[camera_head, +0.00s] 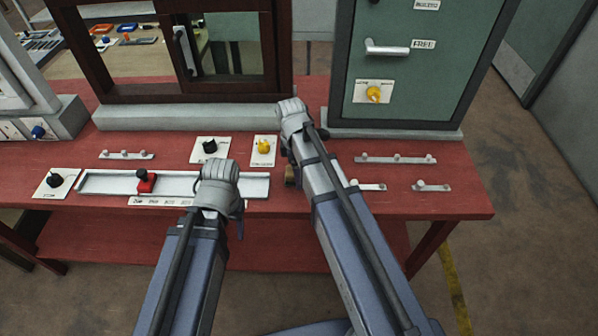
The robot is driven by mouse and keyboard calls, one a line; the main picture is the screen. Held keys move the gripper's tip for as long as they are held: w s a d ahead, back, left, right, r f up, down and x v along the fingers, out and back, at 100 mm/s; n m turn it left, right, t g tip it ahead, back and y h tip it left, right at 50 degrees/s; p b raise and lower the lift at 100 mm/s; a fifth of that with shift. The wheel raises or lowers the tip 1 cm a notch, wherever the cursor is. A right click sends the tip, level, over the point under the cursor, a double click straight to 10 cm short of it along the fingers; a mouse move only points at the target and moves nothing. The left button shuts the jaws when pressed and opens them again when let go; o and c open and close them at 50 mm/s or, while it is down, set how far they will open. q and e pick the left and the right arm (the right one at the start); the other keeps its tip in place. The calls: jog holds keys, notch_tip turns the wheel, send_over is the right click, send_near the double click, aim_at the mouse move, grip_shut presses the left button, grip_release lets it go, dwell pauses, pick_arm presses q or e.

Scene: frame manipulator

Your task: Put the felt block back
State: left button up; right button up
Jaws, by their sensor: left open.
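I cannot make out a felt block for certain in the head view. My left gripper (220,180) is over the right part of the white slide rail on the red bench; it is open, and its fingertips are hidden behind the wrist. My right gripper (293,118) is farther back, in front of the grey sill between the window frame and the green cabinet. Its jaws are hidden, so whether it holds anything cannot be told. A small brownish piece (291,175) shows beside the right arm; what it is stays unclear.
The red bench (460,198) carries the slide rail (105,182) with a red slider (146,182), black knobs (210,146), a yellow knob (264,146) and peg strips (395,159). Behind are a brown window frame (185,92) and a green cabinet (430,75) with a lever handle.

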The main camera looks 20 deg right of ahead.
jog(key=shift+o, duration=0.6)
pick_arm(q)
jog(key=shift+r, duration=0.15)
pick_arm(e)
jog(key=shift+r, duration=0.1)
notch_tip(320, 180, up, 12)
jog(key=a+p, duration=0.1)
jog(key=p, duration=1.1)
pick_arm(q)
notch_tip(320, 180, up, 12)
pick_arm(e)
jog(key=s+a+m, duration=0.9)
jog(key=s+m, duration=0.2)
jog(key=s, duration=0.3)
jog(key=shift+s+a+t, duration=0.15)
jog(key=shift+s+t, duration=0.1)
jog(key=shift+t, duration=0.05)
pick_arm(q)
jog(key=shift+c, duration=0.2)
